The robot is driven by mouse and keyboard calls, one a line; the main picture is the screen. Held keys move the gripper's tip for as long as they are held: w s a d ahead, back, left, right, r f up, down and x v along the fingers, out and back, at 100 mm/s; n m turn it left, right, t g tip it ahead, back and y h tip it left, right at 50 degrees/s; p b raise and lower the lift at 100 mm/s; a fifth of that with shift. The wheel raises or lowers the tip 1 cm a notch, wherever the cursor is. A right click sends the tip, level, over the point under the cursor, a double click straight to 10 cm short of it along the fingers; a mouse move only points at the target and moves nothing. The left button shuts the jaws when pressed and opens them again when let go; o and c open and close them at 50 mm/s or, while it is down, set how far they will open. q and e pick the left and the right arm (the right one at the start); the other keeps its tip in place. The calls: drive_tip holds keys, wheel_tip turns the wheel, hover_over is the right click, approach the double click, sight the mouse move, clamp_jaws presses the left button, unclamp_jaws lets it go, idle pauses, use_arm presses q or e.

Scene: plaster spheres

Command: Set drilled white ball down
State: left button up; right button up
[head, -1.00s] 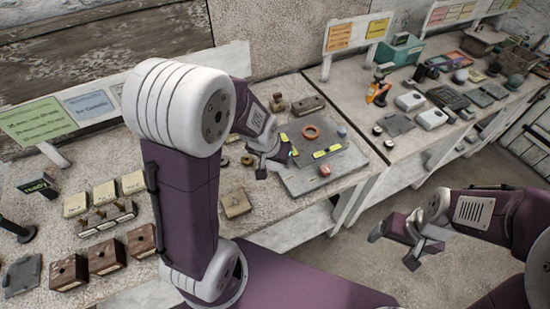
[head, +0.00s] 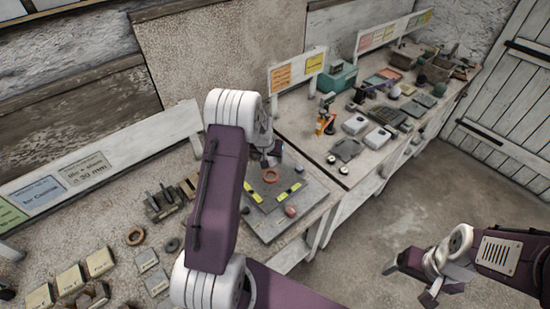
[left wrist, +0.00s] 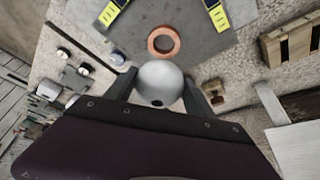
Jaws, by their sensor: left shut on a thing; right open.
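The drilled white ball (left wrist: 160,83) is held between the two dark fingers of my left gripper (left wrist: 160,92) in the left wrist view. A dark hole shows on its near side. In the head view my left gripper (head: 274,156) is over the back of a grey plate (head: 262,228), partly behind my arm, and I cannot make out the ball clearly there. A copper-coloured ring (head: 271,175) lies on the plate; it also shows in the left wrist view (left wrist: 163,41), just beyond the ball. My right gripper (head: 409,283) is open and empty over the floor.
Yellow-marked bars (head: 290,193) and a reddish ball (head: 290,211) are on the plate near the ring. Wooden blocks (head: 99,262) stand at the left front.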

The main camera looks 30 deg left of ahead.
use_arm(q)
drive_tip(key=shift+d, duration=0.1)
wheel_tip(320, 180, down, 6)
drive_tip(key=b, duration=0.4)
drive_tip(key=shift+r+b, duration=0.1)
drive_tip(key=shift+b, duration=0.2)
drive_tip(key=shift+f+b, duration=0.9)
drive_tip(key=shift+f, duration=0.1)
idle(1.2)
drive_tip(key=o, duration=1.7)
drive_tip(key=shift+c, duration=0.2)
drive_tip(key=shift+r, duration=0.15)
drive_tip(key=shift+r+p, duration=1.6)
drive_tip(key=shift+r, duration=0.35)
